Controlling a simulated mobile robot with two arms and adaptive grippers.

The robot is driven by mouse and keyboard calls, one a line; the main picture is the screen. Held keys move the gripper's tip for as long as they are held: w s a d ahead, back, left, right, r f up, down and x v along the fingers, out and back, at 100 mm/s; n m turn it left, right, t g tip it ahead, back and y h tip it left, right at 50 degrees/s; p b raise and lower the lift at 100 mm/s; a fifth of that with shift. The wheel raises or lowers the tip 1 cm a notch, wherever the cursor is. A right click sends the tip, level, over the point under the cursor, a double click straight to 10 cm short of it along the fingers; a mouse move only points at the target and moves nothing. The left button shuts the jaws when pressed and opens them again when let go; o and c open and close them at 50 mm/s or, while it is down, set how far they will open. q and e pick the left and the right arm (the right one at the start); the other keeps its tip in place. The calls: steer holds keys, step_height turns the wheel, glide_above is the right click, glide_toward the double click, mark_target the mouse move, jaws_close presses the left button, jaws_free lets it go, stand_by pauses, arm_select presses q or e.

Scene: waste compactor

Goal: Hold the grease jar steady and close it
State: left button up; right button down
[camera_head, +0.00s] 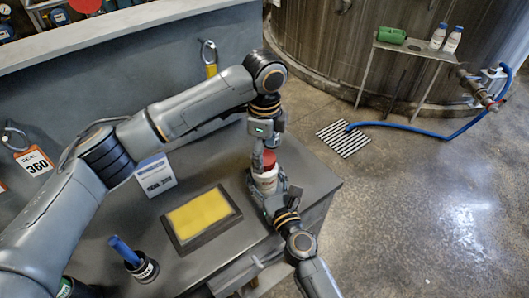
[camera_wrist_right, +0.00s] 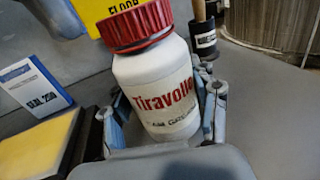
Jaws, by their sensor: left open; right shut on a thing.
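The grease jar (camera_head: 266,182) is white with a red lid (camera_head: 268,158) and stands at the right end of the bench. In the right wrist view the jar (camera_wrist_right: 160,95) shows red lettering, and its ribbed lid (camera_wrist_right: 137,24) sits on its mouth. I cannot tell if the lid is tight. My right gripper (camera_head: 266,193) is shut around the jar's lower body; its fingers show on both sides in the wrist view (camera_wrist_right: 165,125). My left gripper (camera_head: 262,148) is open, pointing down just above the lid. Its fingertips are partly hidden.
A yellow pad in a dark tray (camera_head: 176,242) and a white box (camera_head: 155,175) lie left of the jar. A blue-handled tool in a black pot (camera_head: 143,269) stands near the front. A black pot with a wooden handle (camera_wrist_right: 203,41) stands behind the jar.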

arm_select(q)
step_height(320, 180, up, 11)
steer(key=shift+r, duration=0.2)
arm_select(e)
steer(key=shift+c, duration=1.4)
jaws_free()
steer(key=v, duration=1.2)
